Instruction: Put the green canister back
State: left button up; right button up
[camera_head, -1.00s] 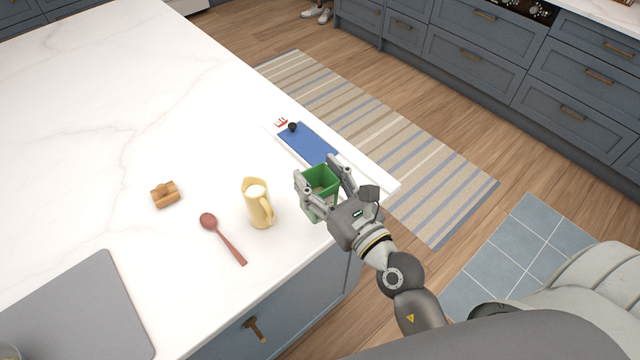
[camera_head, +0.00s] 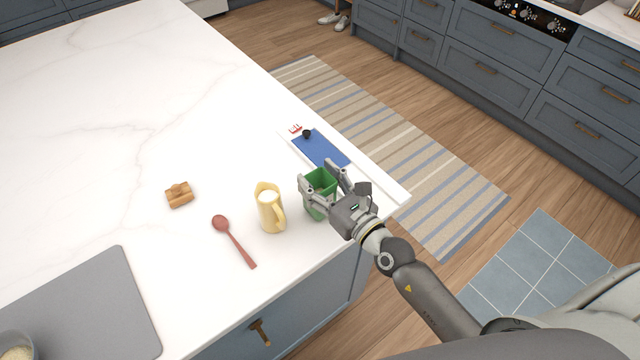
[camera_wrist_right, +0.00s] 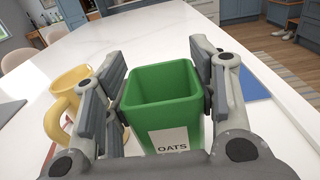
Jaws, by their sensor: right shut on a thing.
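The green canister (camera_head: 319,184) is an open-topped square container near the corner of the white counter. In the right wrist view the green canister (camera_wrist_right: 165,95) stands upright between the fingers and shows a white label reading OATS. My right gripper (camera_head: 325,182) is shut on its sides; it also shows in the right wrist view (camera_wrist_right: 163,88). The canister's base is partly hidden, so I cannot tell whether it touches the counter. My left gripper is not in view.
A yellow jug (camera_head: 269,209) stands just left of the canister. A red spoon (camera_head: 233,240), a small wooden item (camera_head: 179,195) and a grey mat (camera_head: 90,310) lie farther left. A blue panel (camera_head: 321,150) lies behind, near the counter edge. The back-left counter is clear.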

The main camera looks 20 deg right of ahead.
jog(key=shift+d+f, duration=0.15)
jog(key=shift+f, duration=0.35)
jog(key=shift+f, duration=0.1)
jog(key=o, duration=1.5)
